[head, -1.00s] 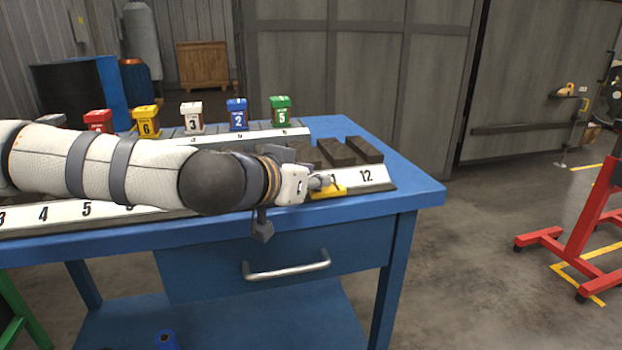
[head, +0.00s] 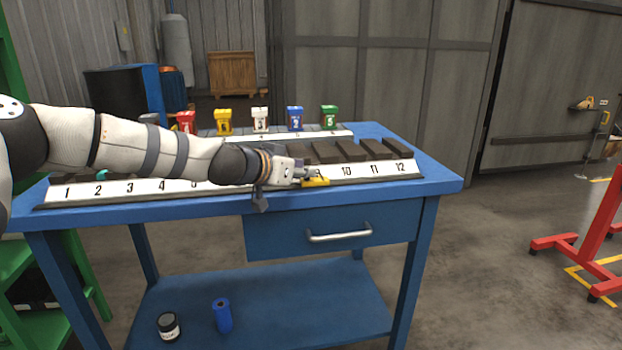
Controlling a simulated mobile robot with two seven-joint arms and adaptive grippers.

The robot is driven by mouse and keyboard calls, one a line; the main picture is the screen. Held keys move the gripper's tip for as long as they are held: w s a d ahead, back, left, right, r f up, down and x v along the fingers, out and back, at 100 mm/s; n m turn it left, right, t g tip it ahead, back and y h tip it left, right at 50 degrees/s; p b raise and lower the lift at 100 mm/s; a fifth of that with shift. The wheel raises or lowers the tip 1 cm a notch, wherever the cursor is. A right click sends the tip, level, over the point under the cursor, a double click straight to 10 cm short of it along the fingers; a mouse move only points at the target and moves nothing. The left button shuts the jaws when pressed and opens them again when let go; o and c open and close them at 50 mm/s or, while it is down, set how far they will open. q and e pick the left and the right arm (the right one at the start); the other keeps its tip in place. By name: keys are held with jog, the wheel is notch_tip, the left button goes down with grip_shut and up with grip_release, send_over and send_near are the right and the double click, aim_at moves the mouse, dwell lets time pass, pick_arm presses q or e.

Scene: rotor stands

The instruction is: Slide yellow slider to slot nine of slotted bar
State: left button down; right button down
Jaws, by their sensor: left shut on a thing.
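The slotted bar (head: 382,170) lies along the front of the blue table, with a white numbered strip. Numbers 1 to 4 show at left and 10, 11 and 12 at right; my left arm hides several in between. The yellow slider (head: 316,182) sits at the strip's front, just left of the 10, about where the partly hidden 9 is. My left gripper (head: 306,177) is shut on the yellow slider, reaching in from the left. My right gripper is not in view.
Behind the bar, several coloured numbered blocks, such as the green one (head: 329,117), stand on a second strip (head: 345,133). The blue table (head: 440,186) has a drawer handle (head: 338,236) below its front edge.

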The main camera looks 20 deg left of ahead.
pick_arm(q)
jog(key=shift+s+a, duration=0.2)
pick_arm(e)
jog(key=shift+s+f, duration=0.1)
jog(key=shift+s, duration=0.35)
pick_arm(q)
jog(key=shift+w, duration=0.1)
jog(key=c, duration=1.4)
grip_release()
jog(key=v, duration=1.2)
